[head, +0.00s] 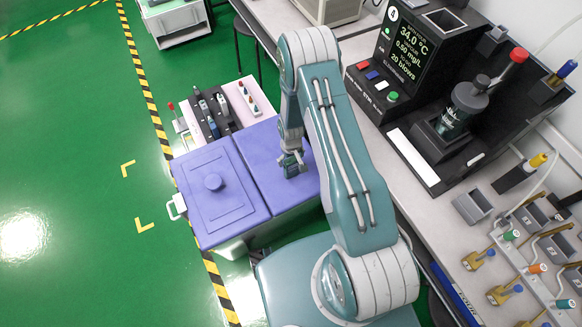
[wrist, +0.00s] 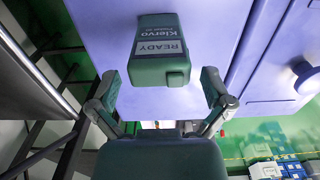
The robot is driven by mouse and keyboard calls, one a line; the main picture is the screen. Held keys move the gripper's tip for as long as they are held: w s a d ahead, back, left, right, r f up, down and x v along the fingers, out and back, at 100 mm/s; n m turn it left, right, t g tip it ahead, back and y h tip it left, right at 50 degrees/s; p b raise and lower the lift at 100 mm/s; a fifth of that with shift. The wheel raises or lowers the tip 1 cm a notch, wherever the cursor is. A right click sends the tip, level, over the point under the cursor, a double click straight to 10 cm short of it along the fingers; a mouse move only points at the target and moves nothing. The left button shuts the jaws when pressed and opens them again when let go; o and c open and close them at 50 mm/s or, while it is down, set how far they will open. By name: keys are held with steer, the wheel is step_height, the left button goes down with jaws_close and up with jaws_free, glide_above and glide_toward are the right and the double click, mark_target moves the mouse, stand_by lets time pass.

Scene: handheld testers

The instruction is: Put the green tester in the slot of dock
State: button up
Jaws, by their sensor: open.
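The green tester (wrist: 160,48) has a dark green body and a label reading "READY Klervo". In the wrist view it is against the purple surface, its near end between my fingertips with a gap on each side. My gripper (wrist: 161,88) is open and apart from it. In the head view my gripper (head: 292,165) is low over the purple cabinet top (head: 262,150); I cannot make out the tester there. A black station (head: 405,60) with a lit screen and an opening on top stands on the bench; I cannot tell whether it is the dock.
A raised purple lid (head: 213,205) with a knob is left of my gripper. A rack of handheld devices (head: 210,118) lies behind it. The bench holds a black stand with a dark instrument (head: 462,105), a grey box (head: 473,205) and several coloured-cap holders (head: 505,290).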

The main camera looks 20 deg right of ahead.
steer(key=c, duration=1.2)
